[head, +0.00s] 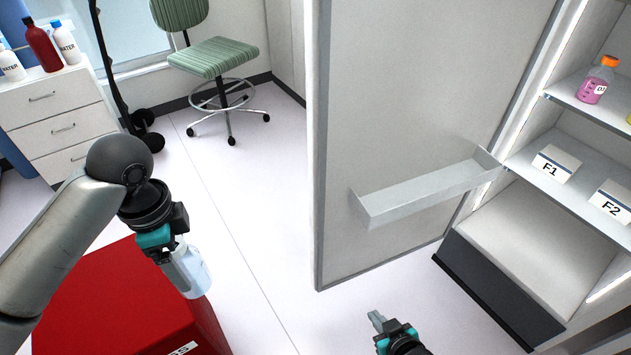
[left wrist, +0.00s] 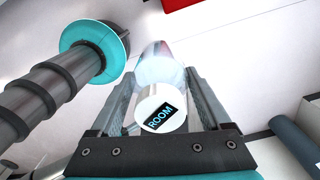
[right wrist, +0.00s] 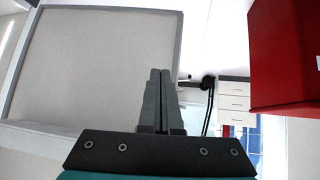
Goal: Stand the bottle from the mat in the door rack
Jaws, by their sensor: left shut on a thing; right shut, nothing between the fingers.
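A clear, pale blue bottle (head: 190,272) is held by my left gripper (head: 178,250) beside the red cabinet in the head view. In the left wrist view the bottle (left wrist: 155,65) sits between the fingers, its white cap (left wrist: 161,107) marked ROOM facing the camera. The door rack (head: 425,196) is a shallow grey tray on the inside of the open fridge door (head: 420,90); it looks empty. The bottle is well left of the rack. My right gripper (head: 375,318) is shut and empty, below the rack. The mat is not visible.
A red cabinet (head: 110,300) stands at the lower left. Fridge shelves at right hold a pink bottle (head: 597,82) and F1 (head: 556,164) and F2 (head: 611,200) labels. A green chair (head: 213,57) and white drawers (head: 60,125) stand behind. Floor between cabinet and door is clear.

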